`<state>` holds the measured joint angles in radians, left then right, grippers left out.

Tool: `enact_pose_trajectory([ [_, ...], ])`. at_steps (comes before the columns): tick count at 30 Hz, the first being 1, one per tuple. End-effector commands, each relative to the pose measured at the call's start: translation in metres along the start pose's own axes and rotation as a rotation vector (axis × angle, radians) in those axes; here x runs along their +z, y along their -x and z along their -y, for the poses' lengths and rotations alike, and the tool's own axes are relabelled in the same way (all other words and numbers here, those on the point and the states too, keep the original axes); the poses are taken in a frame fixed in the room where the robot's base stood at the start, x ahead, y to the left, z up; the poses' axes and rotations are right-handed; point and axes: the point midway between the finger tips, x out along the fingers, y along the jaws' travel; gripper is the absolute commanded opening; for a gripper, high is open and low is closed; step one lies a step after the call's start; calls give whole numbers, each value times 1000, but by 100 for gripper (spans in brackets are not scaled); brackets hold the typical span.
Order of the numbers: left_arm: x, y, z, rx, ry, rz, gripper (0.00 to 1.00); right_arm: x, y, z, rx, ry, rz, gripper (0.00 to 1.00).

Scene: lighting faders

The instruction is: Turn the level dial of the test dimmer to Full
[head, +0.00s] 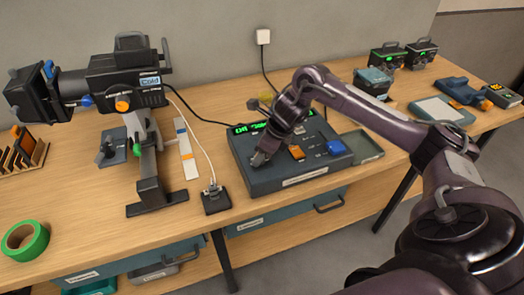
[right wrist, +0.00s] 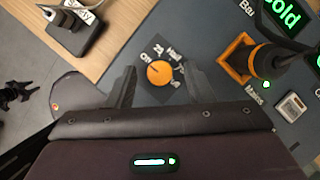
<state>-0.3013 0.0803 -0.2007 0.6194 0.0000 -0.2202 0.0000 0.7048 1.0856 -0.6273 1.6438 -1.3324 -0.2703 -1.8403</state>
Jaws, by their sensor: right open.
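The orange level dial (right wrist: 160,74) sits on a small dark plate with white lettering, on the blue-grey console (head: 300,180). The lettering around it is too small and tilted to read surely, and so is the dial's setting. My right gripper (right wrist: 159,82) is open, with one finger on each side of the dial and gaps between fingers and dial. In the head view my right gripper (head: 262,157) is low over the console's left front part and hides the dial. My left gripper is not in view.
An orange-based fader or lever (right wrist: 239,58) and a green display (right wrist: 285,15) lie right of the dial. A small black box (head: 216,200) with a cable stands left of the console. A stage light on a stand (head: 150,170) and green tape (head: 25,241) are farther left.

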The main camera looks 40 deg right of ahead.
Motion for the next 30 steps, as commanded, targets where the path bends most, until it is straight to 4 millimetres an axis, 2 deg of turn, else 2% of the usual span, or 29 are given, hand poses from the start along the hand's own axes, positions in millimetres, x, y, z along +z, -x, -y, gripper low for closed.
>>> enact_pose_trajectory([
  [9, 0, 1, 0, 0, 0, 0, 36, 0, -5, 0, -1, -1, 0, 47],
  [20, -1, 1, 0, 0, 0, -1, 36, 0, -4, 0, -1, -1, 0, 3],
  [30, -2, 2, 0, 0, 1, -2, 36, 0, -4, 0, -24, -54, 1, 3],
])
